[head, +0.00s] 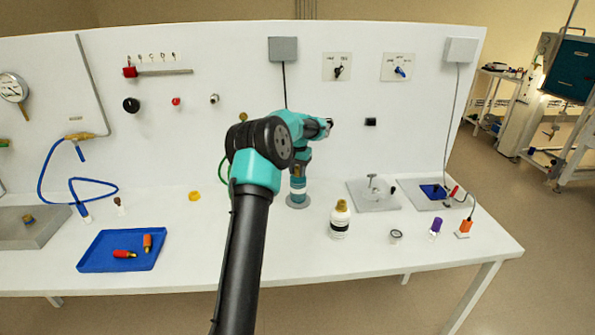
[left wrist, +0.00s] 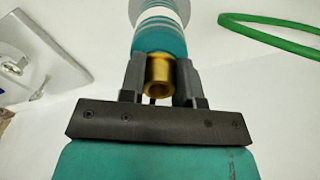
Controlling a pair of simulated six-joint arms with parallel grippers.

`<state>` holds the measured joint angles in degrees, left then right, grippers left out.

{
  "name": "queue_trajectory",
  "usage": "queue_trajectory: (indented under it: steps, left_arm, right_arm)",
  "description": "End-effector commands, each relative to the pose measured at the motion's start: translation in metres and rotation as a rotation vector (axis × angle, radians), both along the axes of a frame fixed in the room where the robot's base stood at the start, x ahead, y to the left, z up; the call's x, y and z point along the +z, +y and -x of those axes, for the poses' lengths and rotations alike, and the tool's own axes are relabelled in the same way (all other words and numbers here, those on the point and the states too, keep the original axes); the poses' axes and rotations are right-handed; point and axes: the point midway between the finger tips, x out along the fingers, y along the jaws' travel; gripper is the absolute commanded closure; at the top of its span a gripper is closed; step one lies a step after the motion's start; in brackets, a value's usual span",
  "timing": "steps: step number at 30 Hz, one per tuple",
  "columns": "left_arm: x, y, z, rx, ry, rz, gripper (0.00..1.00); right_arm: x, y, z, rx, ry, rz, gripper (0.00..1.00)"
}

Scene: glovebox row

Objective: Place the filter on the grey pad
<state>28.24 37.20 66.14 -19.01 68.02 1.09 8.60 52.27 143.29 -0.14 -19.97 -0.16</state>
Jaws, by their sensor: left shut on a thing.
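The filter (head: 298,192) is a teal cylinder with white bands and a brass end. It is upright in the head view, directly above or on the round grey pad (head: 289,204); I cannot tell if its base touches. My left gripper (head: 298,172) points down and is shut on the filter's brass end. In the left wrist view the brass end (left wrist: 160,72) sits between the two fingers (left wrist: 160,85), with the teal body (left wrist: 160,40) beyond and part of the grey pad (left wrist: 188,7) behind it. My right gripper is not in view.
Grey plates (head: 372,205) lie farther right. A blue tray (head: 95,262) with orange-red pieces is at left. A green hose ring (left wrist: 265,30) is close in the wrist view.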

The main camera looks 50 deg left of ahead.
Motion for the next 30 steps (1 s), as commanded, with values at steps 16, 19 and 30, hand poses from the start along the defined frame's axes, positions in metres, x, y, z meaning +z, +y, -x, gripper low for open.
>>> queue_trajectory:
  steps: [16,19,30]
  left_arm:
    - [-0.003,0.0002,0.0001,0.001,0.0,0.0,0.55]
    - [-0.0029,0.0002,0.0001,0.001,0.0,0.0,0.46]
    - [0.0012,0.0003,-0.0001,0.001,-0.002,-0.001,0.44]
  right_arm:
    - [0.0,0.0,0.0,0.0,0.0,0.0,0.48]
    - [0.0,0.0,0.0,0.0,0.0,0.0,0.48]
    - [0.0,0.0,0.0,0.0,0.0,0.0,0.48]
